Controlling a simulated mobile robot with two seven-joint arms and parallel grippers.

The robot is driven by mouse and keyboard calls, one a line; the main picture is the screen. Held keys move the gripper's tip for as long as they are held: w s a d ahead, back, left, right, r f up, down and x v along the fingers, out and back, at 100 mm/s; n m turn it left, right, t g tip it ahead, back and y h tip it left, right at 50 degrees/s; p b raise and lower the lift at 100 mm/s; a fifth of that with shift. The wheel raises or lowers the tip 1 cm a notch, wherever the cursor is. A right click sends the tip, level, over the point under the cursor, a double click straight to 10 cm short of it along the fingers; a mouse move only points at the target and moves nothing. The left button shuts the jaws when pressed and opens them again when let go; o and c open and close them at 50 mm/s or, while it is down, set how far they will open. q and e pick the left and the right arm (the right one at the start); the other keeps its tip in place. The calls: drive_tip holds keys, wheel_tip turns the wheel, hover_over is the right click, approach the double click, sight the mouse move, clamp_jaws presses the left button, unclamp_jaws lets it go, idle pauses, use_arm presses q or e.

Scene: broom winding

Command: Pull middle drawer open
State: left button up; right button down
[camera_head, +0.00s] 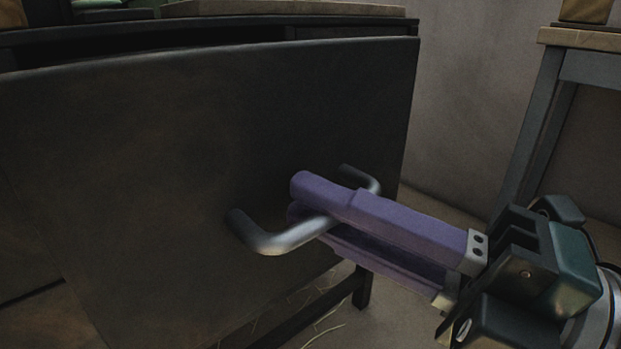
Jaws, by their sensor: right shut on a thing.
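The drawer front (150,170) is a large dark panel that fills the left and middle of the head view. It stands out from the dark cabinet body behind it, with a dark gap showing along its top edge. A grey metal bar handle (265,242) is fixed to the panel. My right gripper (300,200) comes in from the lower right. Its two purple fingers are shut on the handle bar, one above and one below it. The lower finger is partly hidden behind the bar. My left gripper is not in view.
A worktop (290,9) with a few items lies above and behind the panel. A grey table leg (535,125) stands at the right. A dark leg and rail (362,287) show below the panel. Bare floor (440,205) lies between them.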

drive_tip(key=c, duration=1.2)
unclamp_jaws()
drive_tip(key=shift+o, duration=0.2)
drive_tip(key=p+v, duration=0.1)
drive_tip(key=v, duration=0.9)
drive_tip(key=shift+w, duration=0.1)
